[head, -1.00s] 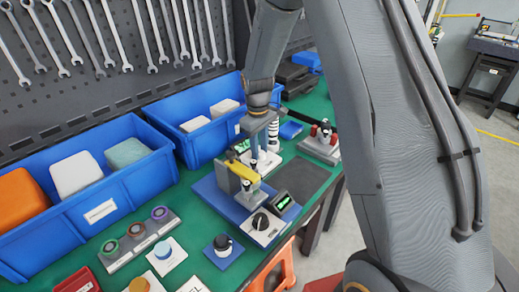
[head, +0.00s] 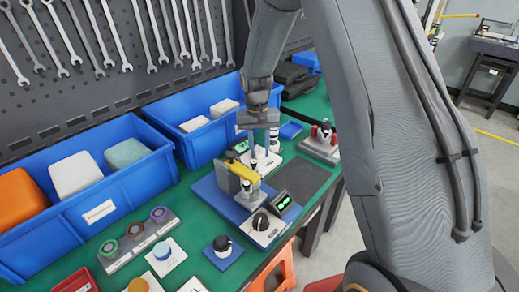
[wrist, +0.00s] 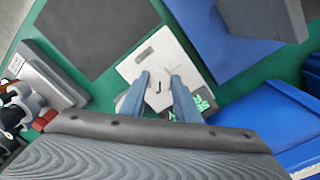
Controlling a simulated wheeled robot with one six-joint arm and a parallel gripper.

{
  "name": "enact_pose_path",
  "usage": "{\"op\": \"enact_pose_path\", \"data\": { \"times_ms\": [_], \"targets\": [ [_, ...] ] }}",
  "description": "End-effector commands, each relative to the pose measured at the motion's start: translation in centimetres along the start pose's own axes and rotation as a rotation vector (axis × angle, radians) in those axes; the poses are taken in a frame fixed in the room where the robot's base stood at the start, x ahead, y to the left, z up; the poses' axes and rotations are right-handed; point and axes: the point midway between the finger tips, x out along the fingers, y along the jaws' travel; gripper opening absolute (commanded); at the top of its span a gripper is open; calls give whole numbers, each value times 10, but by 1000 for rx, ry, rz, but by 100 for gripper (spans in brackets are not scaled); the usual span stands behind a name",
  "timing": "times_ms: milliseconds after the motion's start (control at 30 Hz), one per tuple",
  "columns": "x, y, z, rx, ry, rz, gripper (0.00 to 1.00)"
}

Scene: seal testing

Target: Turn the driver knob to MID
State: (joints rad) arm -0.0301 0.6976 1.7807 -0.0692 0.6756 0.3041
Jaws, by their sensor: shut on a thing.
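A round pale knob (wrist: 158,94) with a short black mark sits on a white plate (wrist: 133,68) in the wrist view. My gripper (wrist: 160,86) is shut on it, one blue-grey finger at each side. A small display (wrist: 200,104) with green characters is beside it, partly behind a finger; I cannot read it. In the head view my gripper (head: 261,142) points down at this plate, behind the yellow-topped fixture, and the knob is mostly hidden. A second white panel (head: 261,232) with a black knob (head: 260,221) and green display (head: 281,201) stands nearer.
A fixture with a yellow top (head: 243,172) on a blue base (head: 214,193) stands close in front of my gripper. Blue bins (head: 140,195) line the back left. A grey device with red parts (head: 320,146) is to the right. A dark mat (head: 303,174) is clear.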

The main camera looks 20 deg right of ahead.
Motion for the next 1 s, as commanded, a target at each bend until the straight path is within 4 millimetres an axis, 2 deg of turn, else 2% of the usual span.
{"op": "enact_pose_path", "data": {
  "times_ms": [300,733,767,800,867,1000],
  "targets": [
    [-1,0,0,79,-4,0,6],
    [-1,-1,0,86,-4,-1,6],
    [-1,-1,0,86,-4,-1,32],
    [-1,-1,0,85,-4,-1,39],
    [-1,0,0,85,-4,-1,48],
    [0,0,0,85,-4,0,48]
  ]
}}
